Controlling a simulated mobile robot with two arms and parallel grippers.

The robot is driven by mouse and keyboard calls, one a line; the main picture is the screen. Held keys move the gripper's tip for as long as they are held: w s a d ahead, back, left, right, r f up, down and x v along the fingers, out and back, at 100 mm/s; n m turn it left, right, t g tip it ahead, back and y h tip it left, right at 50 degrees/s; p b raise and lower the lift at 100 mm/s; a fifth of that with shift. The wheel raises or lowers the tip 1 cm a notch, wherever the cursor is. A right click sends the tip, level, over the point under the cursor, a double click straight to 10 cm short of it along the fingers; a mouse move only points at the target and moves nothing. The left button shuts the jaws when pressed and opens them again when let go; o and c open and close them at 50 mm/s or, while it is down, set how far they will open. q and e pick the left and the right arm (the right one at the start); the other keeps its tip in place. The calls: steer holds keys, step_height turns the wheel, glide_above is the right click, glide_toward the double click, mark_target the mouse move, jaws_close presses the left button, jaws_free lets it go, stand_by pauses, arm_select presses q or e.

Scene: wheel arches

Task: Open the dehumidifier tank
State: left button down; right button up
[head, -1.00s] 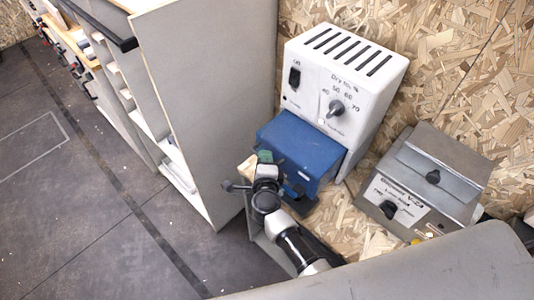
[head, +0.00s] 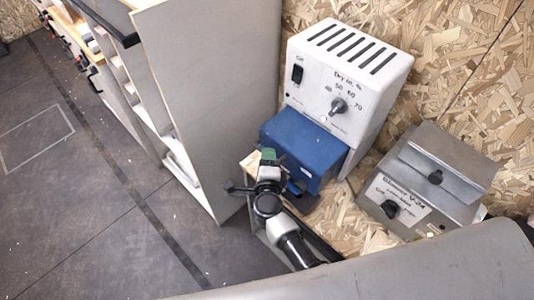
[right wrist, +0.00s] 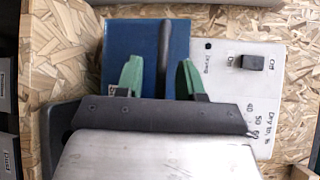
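The white dehumidifier (head: 365,62) stands against the chipboard wall, with a switch and a dial on its front. Its blue tank (head: 303,143) sits below and juts out from the front; it also shows in the right wrist view (right wrist: 120,48). In the right wrist view a dark upright bar (right wrist: 165,50), like a handle, crosses the tank's face. My right gripper (right wrist: 160,80) has its green fingertips spread, one on each side of the bar, with visible gaps. In the head view my right gripper (head: 267,160) is in front of the tank. My left gripper is not in view.
A grey metal box with knobs (head: 440,175) stands right of the dehumidifier on the chipboard surface. A tall grey panel (head: 210,100) of a shelf unit rises close left of the tank. The dark floor (head: 90,210) at the left is clear.

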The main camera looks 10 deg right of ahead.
steer(key=p+v, duration=0.1)
steer(key=v, duration=0.8)
steer(key=shift+p, duration=0.35)
steer(key=shift+s, duration=0.1)
steer(key=s+d+f+n+g+y+b, duration=0.15)
steer(key=s+f+n, duration=0.3)
steer(key=f, duration=0.45)
steer(key=s+f+n+g+y+b, duration=0.25)
steer(key=f+n, duration=0.35)
steer(key=f, duration=0.4)
steer(key=s+d+f+n+g+y+b, duration=0.1)
steer(key=s+f+n+g+y, duration=0.1)
steer(key=s+f+n, duration=0.5)
steer(key=s+d+f+n+g+h+b, duration=0.1)
steer(key=s+d+f+n+g, duration=0.2)
steer(key=s+d+f, duration=0.3)
steer(key=s+d+f+n+g+h+b, duration=0.1)
steer(key=s+d+f+n+g, duration=0.3)
steer(key=s+f, duration=0.8)
steer(key=s+d+g+b, duration=0.1)
steer(key=s+d+g, duration=0.1)
steer(key=s+d, duration=0.1)
steer(key=shift+f+h, duration=0.2)
steer(key=shift+h, duration=0.2)
steer(key=shift+o, duration=0.4)
